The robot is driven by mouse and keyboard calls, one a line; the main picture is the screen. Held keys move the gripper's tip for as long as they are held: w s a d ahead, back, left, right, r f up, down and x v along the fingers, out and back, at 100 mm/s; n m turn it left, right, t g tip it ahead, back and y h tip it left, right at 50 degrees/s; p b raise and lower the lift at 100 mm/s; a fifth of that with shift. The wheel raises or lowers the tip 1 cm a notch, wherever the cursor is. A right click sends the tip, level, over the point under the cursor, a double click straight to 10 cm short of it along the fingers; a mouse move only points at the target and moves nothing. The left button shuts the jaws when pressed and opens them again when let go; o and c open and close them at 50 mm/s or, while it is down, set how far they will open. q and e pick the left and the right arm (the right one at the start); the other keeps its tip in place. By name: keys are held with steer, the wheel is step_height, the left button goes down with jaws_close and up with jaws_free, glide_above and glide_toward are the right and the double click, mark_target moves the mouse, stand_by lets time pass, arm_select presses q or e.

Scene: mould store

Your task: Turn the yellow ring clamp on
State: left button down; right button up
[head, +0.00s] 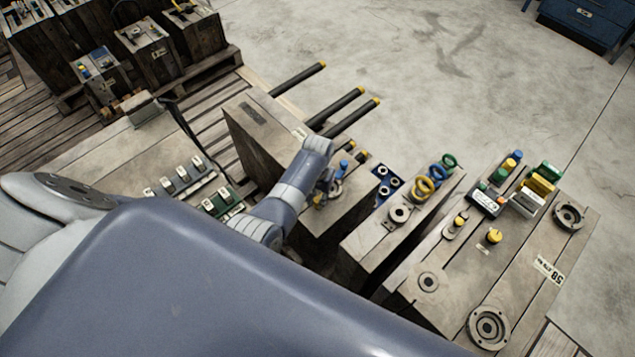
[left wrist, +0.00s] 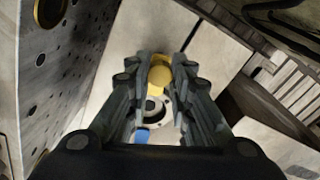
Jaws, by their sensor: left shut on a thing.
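My left gripper (head: 324,186) reaches over the wooden block (head: 262,140) in the middle of the head view. In the left wrist view, the gripper (left wrist: 160,84) is shut on a yellow rounded part (left wrist: 160,74), which looks like the yellow ring clamp; the fingers hide its sides. A grey round fitting (left wrist: 152,106) with a dark centre shows just beyond and below the fingertips. I cannot tell whether the yellow part touches it. A blue piece (left wrist: 142,135) lies beside the fitting. My right gripper is not in view.
A neighbouring block carries a yellow ring (head: 424,186) and a green ring (head: 449,160). Another block at right holds knobs and round flanges (head: 488,327). Yellow-tipped dark bars (head: 337,107) stick out behind my gripper. Clear floor (head: 440,60) lies beyond.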

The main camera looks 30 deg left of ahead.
mark_target(317, 200)
arm_select(q)
steer(key=c, duration=1.4)
jaws_free()
step_height(317, 200, up, 12)
steer(key=shift+s, duration=0.1)
